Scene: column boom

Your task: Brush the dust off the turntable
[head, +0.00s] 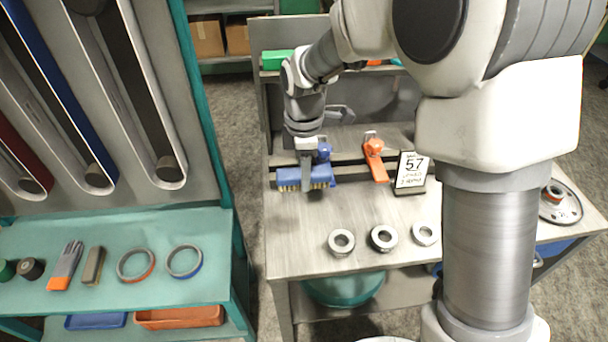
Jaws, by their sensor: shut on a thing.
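My gripper (307,182) is shut on a blue brush (322,174) with yellowish bristles along its lower edge. The brush is over the left back part of the grey workbench (310,235), bristles downward; whether it touches the bench I cannot tell. A round grey disc, which looks like the turntable (566,214), is at the bench's right end. It is partly hidden behind my arm. A small ring-like piece with red (554,192) is at its middle. Dust on the disc is too small to make out. The brush and the disc are far apart.
Several metal rings (341,242) lie along the bench's front. A teal shelf unit (110,250) at left holds a glove (66,265) and rings. The bench's left front is clear.

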